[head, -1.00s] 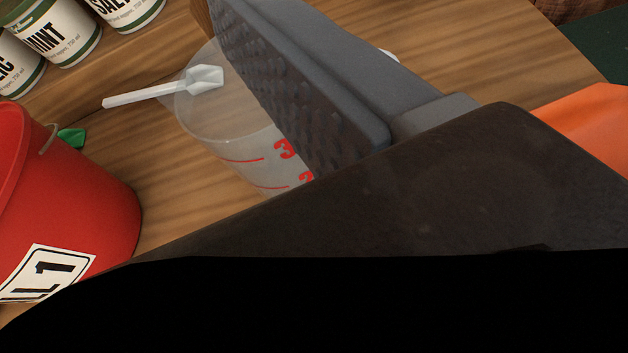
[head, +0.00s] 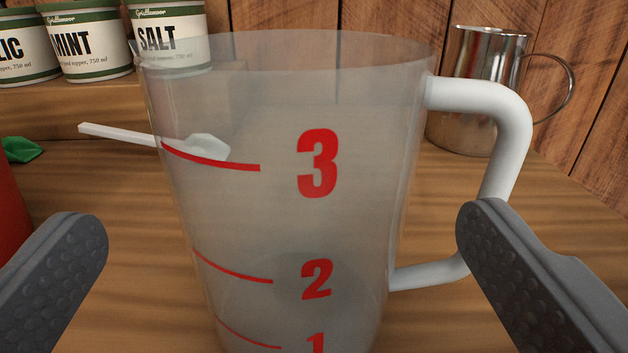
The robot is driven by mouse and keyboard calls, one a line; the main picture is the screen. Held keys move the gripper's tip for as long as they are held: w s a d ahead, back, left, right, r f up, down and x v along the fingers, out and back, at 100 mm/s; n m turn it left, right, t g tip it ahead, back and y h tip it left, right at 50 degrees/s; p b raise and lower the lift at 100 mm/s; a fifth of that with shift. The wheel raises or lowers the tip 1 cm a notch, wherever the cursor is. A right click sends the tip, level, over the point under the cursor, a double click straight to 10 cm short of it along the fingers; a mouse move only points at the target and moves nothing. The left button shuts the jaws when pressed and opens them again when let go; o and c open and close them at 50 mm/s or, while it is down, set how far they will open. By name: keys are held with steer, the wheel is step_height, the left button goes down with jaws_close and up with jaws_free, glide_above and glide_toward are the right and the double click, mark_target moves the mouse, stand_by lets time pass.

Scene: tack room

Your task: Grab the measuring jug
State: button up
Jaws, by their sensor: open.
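The measuring jug (head: 350,235) stands upright on the wooden surface in the middle of the head view. It is clear, with red marks 1, 2 and 3 and a white handle (head: 513,130) on its right side. Its base is cut off by the lower edge of the picture. My gripper (head: 275,225) is open, with one grey finger low on the left and the other on the right. The jug shows between the two fingers, and the right finger overlaps the view near the lower handle. I see no contact between the fingers and the jug.
A white scoop (head: 125,134) lies behind the jug at left, partly seen through it. Several labelled tubs, including SALT (head: 165,40), stand on a raised shelf. A steel jug (head: 470,95) stands behind right. A red bucket (head: 8,215) and green item (head: 20,149) are at left.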

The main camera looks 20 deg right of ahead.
steer(key=shift+b+x, duration=0.55)
steer(key=shift+x, duration=2.85)
steer(key=shift+s+d+r, duration=0.1)
steer(key=shift+d+r, duration=0.05)
steer(key=c, duration=0.8)
